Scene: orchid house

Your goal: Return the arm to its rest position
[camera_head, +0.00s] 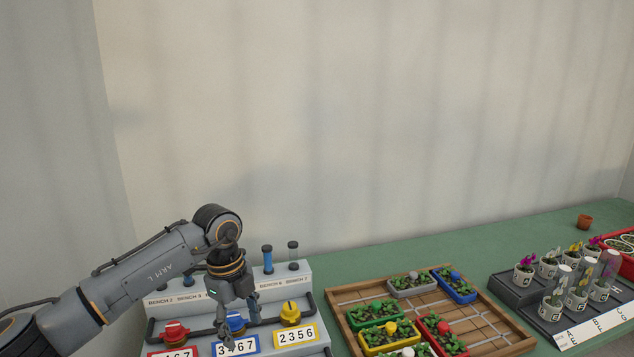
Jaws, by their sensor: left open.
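My left arm comes in from the left, bends at a raised elbow and points its left gripper (238,318) down. The gripper is open, over the front of a grey control panel (305,277), close to a blue knob (236,324). I cannot tell whether it touches the knob, which it partly hides. A yellow knob (290,312) is to its right and a red knob (174,333) to its left. My right gripper is not in view.
A wooden slatted tray (345,322) holds several coloured planters on the green bench (400,250). Potted orchids, some under clear covers, stand on a dark stepped stand (507,291) at right. A terracotta pot (584,221) is behind. A dark rail runs around the knobs.

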